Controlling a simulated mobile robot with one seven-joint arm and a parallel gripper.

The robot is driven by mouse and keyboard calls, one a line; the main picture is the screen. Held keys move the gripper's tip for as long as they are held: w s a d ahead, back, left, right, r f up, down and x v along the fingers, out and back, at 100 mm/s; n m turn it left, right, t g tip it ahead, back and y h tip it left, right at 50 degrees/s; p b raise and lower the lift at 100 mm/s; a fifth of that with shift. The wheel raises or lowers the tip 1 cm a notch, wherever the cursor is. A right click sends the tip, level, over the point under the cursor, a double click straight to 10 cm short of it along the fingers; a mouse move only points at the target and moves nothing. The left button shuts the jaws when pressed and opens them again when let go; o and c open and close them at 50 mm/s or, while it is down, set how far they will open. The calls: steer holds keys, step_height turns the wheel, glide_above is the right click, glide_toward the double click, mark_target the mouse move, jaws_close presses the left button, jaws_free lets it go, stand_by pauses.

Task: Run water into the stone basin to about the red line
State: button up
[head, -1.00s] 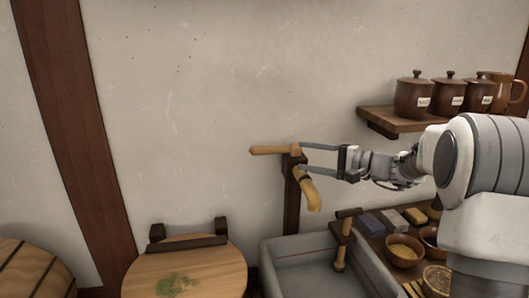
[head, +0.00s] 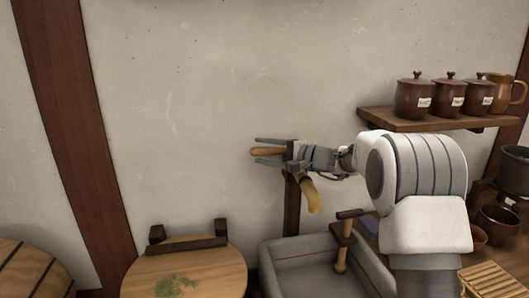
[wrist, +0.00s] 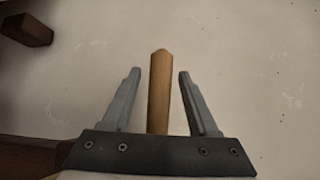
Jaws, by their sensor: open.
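The wooden tap handle (head: 262,152) points left from the top of a dark post (head: 292,208). A tan curved spout (head: 311,197) hangs from the post above the grey stone basin (head: 285,266). A thin red line (head: 308,254) runs along the basin's inner wall; I see no water in the part that shows. My gripper (head: 258,151) is open, its fingers on either side of the handle. In the wrist view the handle (wrist: 158,95) stands between the fingers with a gap on both sides.
A wooden T-shaped piece (head: 343,240) stands at the basin's right. A round wooden board (head: 185,268) with green herbs is at left. A slatted wooden rack (head: 492,281) is at lower right.

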steer(key=shift+c, duration=0.2)
jaws_close()
stand_by(1.1)
